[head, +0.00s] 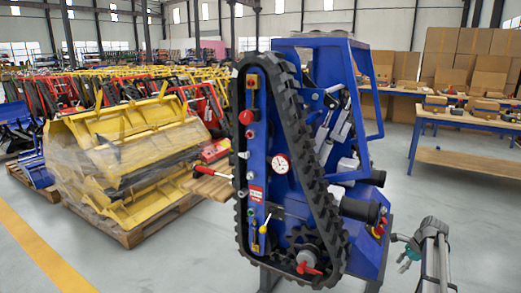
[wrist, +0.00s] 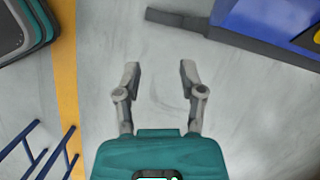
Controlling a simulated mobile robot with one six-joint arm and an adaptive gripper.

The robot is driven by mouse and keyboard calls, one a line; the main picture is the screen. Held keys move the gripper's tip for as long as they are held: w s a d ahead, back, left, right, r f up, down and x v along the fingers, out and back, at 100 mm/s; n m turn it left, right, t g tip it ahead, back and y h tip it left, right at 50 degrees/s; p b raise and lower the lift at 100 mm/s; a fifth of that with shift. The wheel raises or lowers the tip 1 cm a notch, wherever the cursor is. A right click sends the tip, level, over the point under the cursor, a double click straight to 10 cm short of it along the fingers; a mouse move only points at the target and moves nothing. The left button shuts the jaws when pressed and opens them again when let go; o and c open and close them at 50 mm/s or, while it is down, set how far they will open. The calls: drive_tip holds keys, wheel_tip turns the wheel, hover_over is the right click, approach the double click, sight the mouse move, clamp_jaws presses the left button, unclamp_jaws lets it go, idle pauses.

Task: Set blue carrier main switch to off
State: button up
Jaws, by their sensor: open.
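The blue carrier (head: 340,60) stands upright in the middle of the head view, with a black track around its side panel. A red knob with yellow parts (head: 380,228) sits low on its right side, near a black cylinder. In the wrist view my gripper (wrist: 160,74) is open and empty above the floor. A blue body (wrist: 265,20) shows at upper right.
The carrier's panel also has a white gauge (head: 281,164), a yellow-handled lever (head: 263,228) and a red valve handle (head: 308,268). A blue workbench (head: 465,121) stands behind right. Grey floor is clear between them.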

drive_tip(key=s+a+f+n+g+h+b, duration=0.1)
drive_tip(key=s+a+f+n+b, duration=0.2)
drive_tip(key=s+a+n, duration=0.65)
drive_tip(key=s+a+f+n+h+b, duration=0.1)
drive_tip(key=s+a+f+n+b, duration=0.3)
drive_tip(key=a, duration=1)
drive_tip(key=s+a+f+n+g+h+b, duration=0.1)
drive_tip(key=s+a+f+n+h, duration=0.15)
drive_tip(key=a+n, duration=0.75)
wheel_tip(320, 180, up, 33)
drive_tip(key=a+m+p, duration=0.2)
drive_tip(key=p, duration=3.1)
drive_tip(key=shift+s+a+r+y, duration=0.2)
drive_tip(key=shift+s+y, duration=0.1)
drive_tip(key=shift+y, duration=0.15)
